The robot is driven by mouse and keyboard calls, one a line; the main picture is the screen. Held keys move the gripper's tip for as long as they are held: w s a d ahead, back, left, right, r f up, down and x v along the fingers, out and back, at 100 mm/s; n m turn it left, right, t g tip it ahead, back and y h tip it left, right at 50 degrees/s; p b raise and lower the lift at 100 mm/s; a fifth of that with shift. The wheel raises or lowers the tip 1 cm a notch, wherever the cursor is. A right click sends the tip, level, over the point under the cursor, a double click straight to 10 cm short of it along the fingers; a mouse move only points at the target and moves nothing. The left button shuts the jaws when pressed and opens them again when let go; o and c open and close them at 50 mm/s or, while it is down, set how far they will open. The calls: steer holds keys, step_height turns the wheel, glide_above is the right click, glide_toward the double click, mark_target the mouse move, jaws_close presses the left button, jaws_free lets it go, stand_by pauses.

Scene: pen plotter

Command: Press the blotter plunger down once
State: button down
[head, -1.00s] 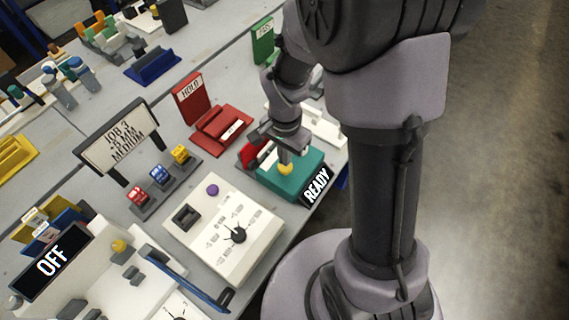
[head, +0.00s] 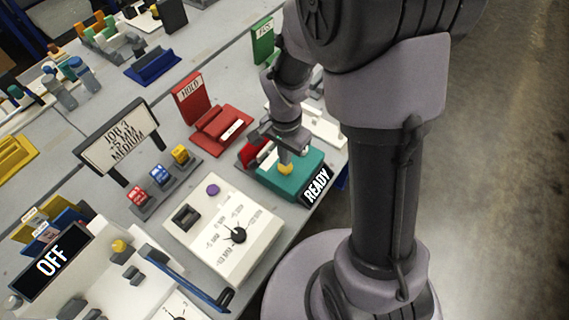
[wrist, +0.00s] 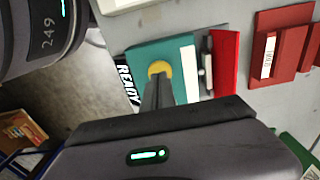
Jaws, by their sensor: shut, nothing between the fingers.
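The blotter is a teal block (head: 298,185) near the table's right edge, with a black "READY" sign (head: 316,186) at its front corner. Its yellow plunger (head: 285,169) stands on top; it also shows in the wrist view (wrist: 159,68). My gripper (head: 284,158) is shut and empty, pointing down right at the yellow plunger. In the wrist view the closed fingertips (wrist: 158,76) overlap the plunger's edge; whether they touch it I cannot tell for sure. The fingers hide part of the plunger.
A white dial panel (head: 222,228) with a purple button stands left of the blotter. A red "HOLD" stand (head: 191,98) and red tray (head: 222,128) lie behind it. A "JOB 3" sign (head: 118,140) stands farther left. Open floor lies to the right.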

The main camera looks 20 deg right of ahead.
steer(key=shift+f+b, duration=1.45)
steer(key=shift+f, duration=0.15)
step_height(320, 180, up, 7)
steer(key=p, duration=0.5)
steer(key=shift+r+p, duration=0.15)
steer(key=shift+p, duration=0.2)
stand_by(0.3)
steer(key=s+a+r+n+t+y+b, duration=0.1)
steer(key=s+a+r+n+t, duration=0.1)
steer(key=s+r, duration=0.4)
steer(key=s+a+r+n+t+y+b, duration=0.1)
steer(key=s+a+r+n+t, duration=0.1)
steer(key=s+r, duration=0.5)
step_height(320, 180, up, 6)
steer(key=shift+f+n+t+b, duration=0.2)
steer(key=shift+n+t+b, duration=0.1)
steer(key=shift+n+t, duration=0.75)
